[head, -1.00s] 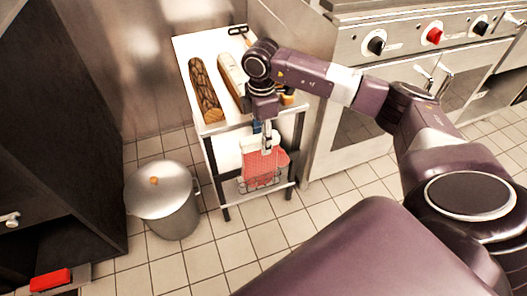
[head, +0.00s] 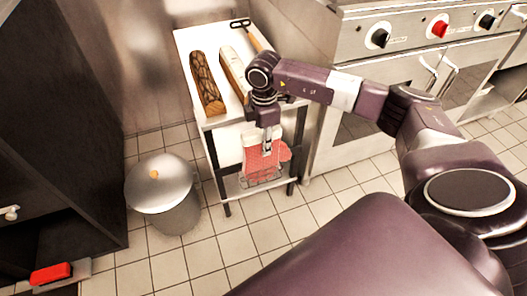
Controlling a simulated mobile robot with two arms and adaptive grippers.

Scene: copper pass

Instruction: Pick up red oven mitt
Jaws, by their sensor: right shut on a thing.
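The red oven mitt (head: 259,164) hangs at the front of a small white-topped table, with a pale cuff at its top. My right gripper (head: 267,149) points down and is shut on the mitt near its cuff. The mitt's lower end is above a wire basket on the table's lower shelf. My left gripper is not in view.
The table (head: 213,67) holds a dark patterned loaf (head: 207,84), a paler long loaf (head: 234,72) and a long-handled tool (head: 247,33). A lidded metal pot (head: 165,195) stands on the floor at left. An oven (head: 370,125) stands close at right. Tiled floor in front is free.

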